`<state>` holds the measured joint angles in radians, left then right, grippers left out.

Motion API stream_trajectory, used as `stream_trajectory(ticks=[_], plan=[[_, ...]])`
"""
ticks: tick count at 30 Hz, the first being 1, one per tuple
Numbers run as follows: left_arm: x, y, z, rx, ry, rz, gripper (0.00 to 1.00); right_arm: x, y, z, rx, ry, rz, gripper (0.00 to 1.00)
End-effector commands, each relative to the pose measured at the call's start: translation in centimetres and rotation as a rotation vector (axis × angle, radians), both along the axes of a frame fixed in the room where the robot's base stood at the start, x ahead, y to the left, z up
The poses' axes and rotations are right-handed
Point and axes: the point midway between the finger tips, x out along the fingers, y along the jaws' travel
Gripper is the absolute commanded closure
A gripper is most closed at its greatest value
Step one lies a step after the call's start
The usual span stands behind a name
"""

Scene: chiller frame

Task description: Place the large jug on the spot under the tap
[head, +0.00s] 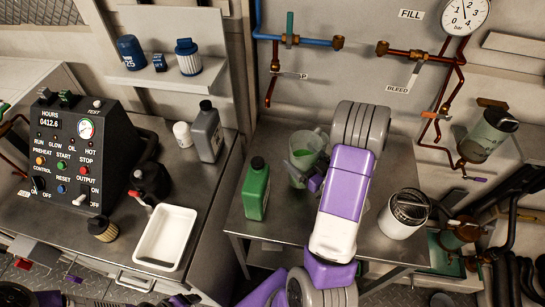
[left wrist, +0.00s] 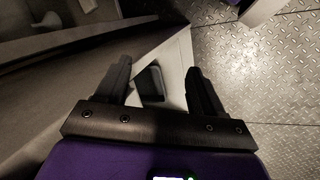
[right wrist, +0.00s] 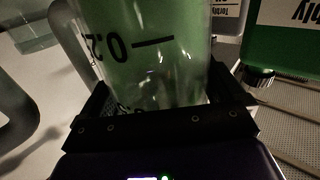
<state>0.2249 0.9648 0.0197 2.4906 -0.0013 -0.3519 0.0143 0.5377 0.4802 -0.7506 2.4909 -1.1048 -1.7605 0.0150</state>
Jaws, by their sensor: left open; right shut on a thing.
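The clear jug (head: 307,146), with dark markings and a greenish look, stands or hangs over the back of the right metal table; I cannot tell whether its base touches. My right gripper (head: 311,178) is shut on it from the front, and my forearm hides part of it. In the right wrist view the jug (right wrist: 155,55) fills the space between the fingers. The copper tap pipe (head: 269,92) hangs on the wall behind, left of the jug. The spot under it is not clearly visible. My left gripper (left wrist: 160,80) is open and empty, low over the floor.
A green bottle (head: 256,190) stands left of the jug. A control box (head: 72,150), white tray (head: 165,238) and grey bottle (head: 207,132) occupy the left bench. Table space behind the green bottle looks clear.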

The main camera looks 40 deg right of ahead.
Motion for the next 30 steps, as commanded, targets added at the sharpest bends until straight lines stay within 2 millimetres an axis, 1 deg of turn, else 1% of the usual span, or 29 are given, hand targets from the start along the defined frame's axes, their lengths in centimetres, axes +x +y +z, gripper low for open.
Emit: stream_trajectory(ticks=[2, 5, 18, 21, 24, 30], plan=[[0.0, 0.0, -0.2, 0.000, 0.000, 0.000, 0.32, 0.3, 0.0, -0.2, -0.003, -0.007, 0.008, 0.65], [0.0, 0.0, 0.0, 0.000, 0.000, 0.000, 0.32, 1.8, 0.1, -0.2, -0.004, -0.006, 0.016, 0.65], [0.0, 0.0, 0.5, 0.000, -0.001, 0.000, 0.32, 12.7, -0.2, -0.1, -0.005, -0.008, 0.014, 0.65], [0.0, 0.0, 0.5, 0.000, 0.000, 0.000, 0.32, 14.7, -0.3, -0.1, -0.005, -0.007, 0.012, 0.65], [0.0, 0.0, 0.5, 0.000, 0.000, 0.000, 0.32, 16.0, -0.4, -0.1, -0.005, -0.008, 0.009, 0.65], [0.0, 0.0, 0.5, 0.000, 0.000, 0.000, 0.32, 17.4, -0.5, -0.1, -0.004, -0.008, 0.009, 0.65]])
